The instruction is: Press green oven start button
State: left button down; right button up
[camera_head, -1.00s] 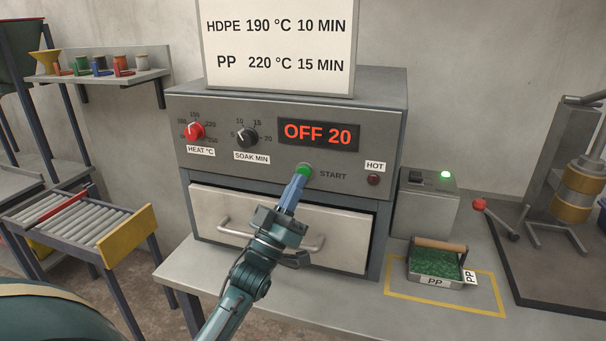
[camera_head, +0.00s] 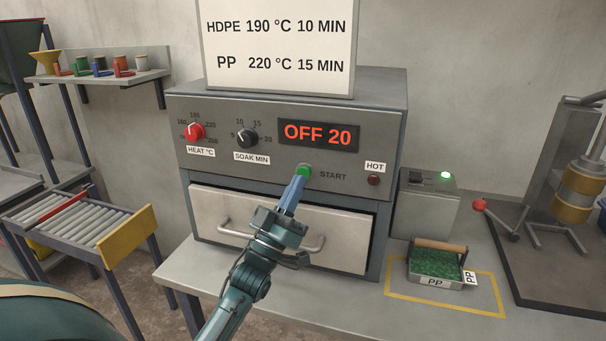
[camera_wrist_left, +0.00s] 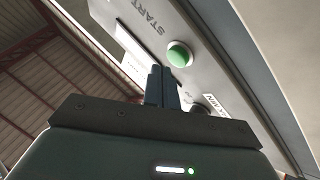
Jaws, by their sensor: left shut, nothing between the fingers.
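The green start button (camera_head: 304,171) is on the grey oven's front panel (camera_head: 340,172), left of the word START. It also shows in the left wrist view (camera_wrist_left: 179,54), just beyond my fingertips. My left gripper (camera_head: 299,178) is shut and empty, with its blue fingertips just below the button in the head view. Whether they touch it I cannot tell. The oven display (camera_head: 318,134) reads OFF 20 in red. My right gripper is not in view.
A red heat knob (camera_head: 194,131) and a black soak knob (camera_head: 247,137) are left of the display. The oven drawer (camera_head: 350,232) is below the panel. A tray of green flakes labelled PP (camera_head: 434,266) stands on the bench at right.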

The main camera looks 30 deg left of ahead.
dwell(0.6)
pick_arm(q)
jog(key=shift+w, duration=0.2)
jog(key=shift+w+a+y, duration=0.1)
jog(key=shift+w+y, duration=0.15)
jog(key=shift+y, duration=0.05)
jog(key=shift+w+a+b, duration=0.1)
jog(key=shift+w+b, duration=0.2)
jog(key=shift+w, duration=0.1)
dwell(0.6)
jog(key=shift+s, duration=0.1)
jog(key=shift+s+d+p, duration=0.2)
jog(key=shift+s+p, duration=0.2)
jog(key=shift+s, duration=0.35)
jog(key=shift+s, duration=0.1)
